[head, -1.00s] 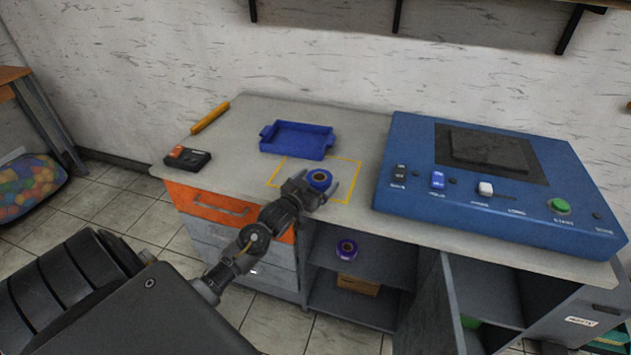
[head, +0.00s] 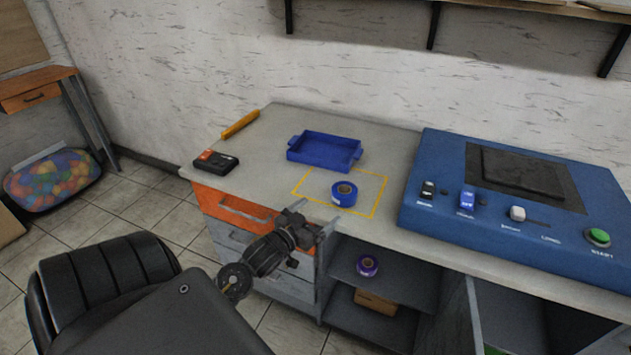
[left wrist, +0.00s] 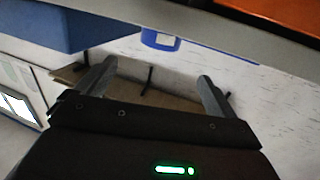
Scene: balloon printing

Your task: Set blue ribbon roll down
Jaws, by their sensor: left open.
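The blue ribbon roll (head: 344,194) lies flat on the grey desk, inside the yellow marked rectangle (head: 378,196). My left gripper (head: 322,229) is open and empty, in front of the desk edge and apart from the roll. In the left wrist view the two fingers of my left gripper (left wrist: 158,88) are spread with nothing between them. The roll (left wrist: 160,40) shows there at the top, beyond the fingers, partly cut by the desk edge. My right gripper is not in view.
A blue tray (head: 356,158) stands behind the rectangle. A blue machine (head: 415,220) with buttons fills the right side. A black and orange device (head: 216,162) and an orange stick (head: 240,124) lie at the left. A purple roll (head: 367,266) sits on the shelf below.

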